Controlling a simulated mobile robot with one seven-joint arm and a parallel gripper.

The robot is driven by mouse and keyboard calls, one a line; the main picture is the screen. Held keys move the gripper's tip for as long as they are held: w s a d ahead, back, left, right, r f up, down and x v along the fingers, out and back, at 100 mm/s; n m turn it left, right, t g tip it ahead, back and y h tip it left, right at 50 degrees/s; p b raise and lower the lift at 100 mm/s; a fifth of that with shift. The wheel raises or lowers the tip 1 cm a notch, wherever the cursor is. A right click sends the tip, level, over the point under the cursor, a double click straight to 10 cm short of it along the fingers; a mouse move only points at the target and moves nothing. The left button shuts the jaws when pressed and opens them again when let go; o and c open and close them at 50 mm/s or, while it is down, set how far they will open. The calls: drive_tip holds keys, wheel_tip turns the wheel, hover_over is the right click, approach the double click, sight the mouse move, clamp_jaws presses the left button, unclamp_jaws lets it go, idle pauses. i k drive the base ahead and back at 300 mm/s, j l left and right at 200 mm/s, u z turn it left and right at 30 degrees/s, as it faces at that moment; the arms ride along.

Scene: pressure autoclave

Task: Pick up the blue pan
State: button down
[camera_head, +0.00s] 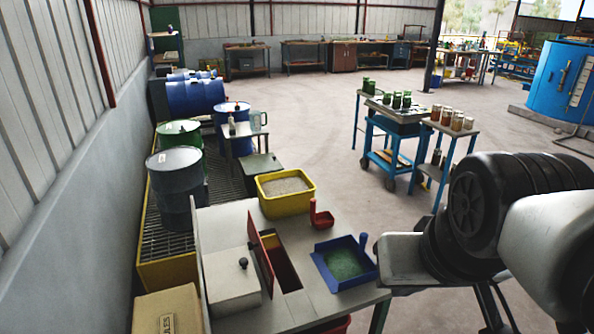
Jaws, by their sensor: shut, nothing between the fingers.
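The blue pan (321,249) is a shallow square dustpan. It lies on the grey table (327,300) near its right side, holding green grainy material, and its short blue handle stands up at the back right corner. The pan looks unobstructed. My arm, with big black joints and a white link, fills the right side of the head view. My gripper is not visible in this view, so where it is relative to the pan cannot be seen.
A small red scoop (320,216) lies behind the pan. To its left are a grey lidded box (231,282), an open red-sided compartment (263,262) and a yellow tub (286,205) of granules. Drums line the left wall. The floor beyond is open, with a blue trolley (380,160).

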sight(343, 262)
drive_tip(key=i+l+u, duration=0.3)
drive_tip(key=l+u, duration=0.35)
drive_tip(key=i+l+u, duration=0.15)
drive_tip(key=l+u, duration=0.15)
drive_tip(key=l, duration=0.2)
drive_tip(key=l+u, duration=0.35)
drive_tip(key=i+l, duration=0.05)
drive_tip(key=l, duration=0.05)
